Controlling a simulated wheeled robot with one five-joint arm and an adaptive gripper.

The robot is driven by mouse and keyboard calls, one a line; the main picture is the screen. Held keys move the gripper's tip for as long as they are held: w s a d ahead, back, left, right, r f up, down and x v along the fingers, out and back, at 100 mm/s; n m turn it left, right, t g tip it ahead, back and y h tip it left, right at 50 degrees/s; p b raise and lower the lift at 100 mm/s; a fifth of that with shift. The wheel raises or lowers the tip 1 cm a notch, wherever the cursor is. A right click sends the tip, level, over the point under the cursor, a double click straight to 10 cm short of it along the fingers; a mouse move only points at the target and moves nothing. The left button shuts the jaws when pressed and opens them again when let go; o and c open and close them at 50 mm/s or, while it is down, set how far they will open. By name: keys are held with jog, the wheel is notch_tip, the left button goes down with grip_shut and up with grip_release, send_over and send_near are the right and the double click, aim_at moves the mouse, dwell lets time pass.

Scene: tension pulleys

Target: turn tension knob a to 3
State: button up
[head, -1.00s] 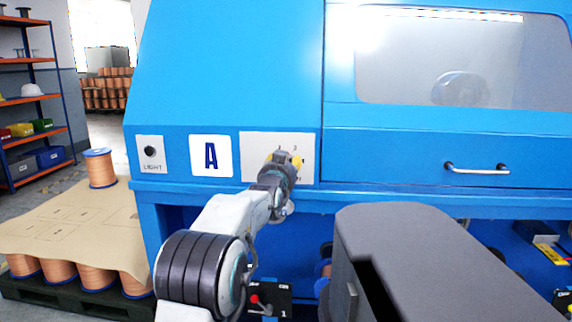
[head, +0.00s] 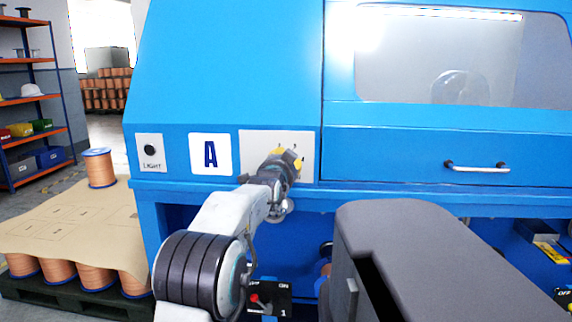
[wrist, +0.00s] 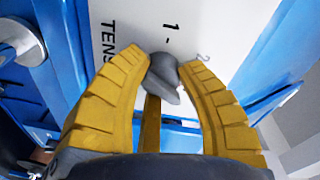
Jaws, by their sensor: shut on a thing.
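My gripper (head: 288,155) is at the white plate (head: 254,145) right of the letter A sign, its yellow fingers against the plate. In the wrist view the fingers close from both sides on a dark grey knob (wrist: 163,76). The plate there (wrist: 225,25) carries part of a word, "TENS", a mark "1" beyond the knob, and a faint "2" to the right. The knob is mostly hidden behind my gripper in the head view. I cannot tell which number it points to.
The A sign (head: 210,154) and a LIGHT switch panel (head: 150,153) are left of the plate. A drawer-like panel with a handle (head: 477,167) is at right. A lower control box (head: 266,299) with a red part sits below. A copper spool (head: 99,168) stands at left.

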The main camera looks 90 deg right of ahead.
jog(key=shift+r, duration=0.15)
jog(key=o, duration=1.2)
jog(key=shift+v, duration=5.95)
jog(key=shift+w, duration=0.15)
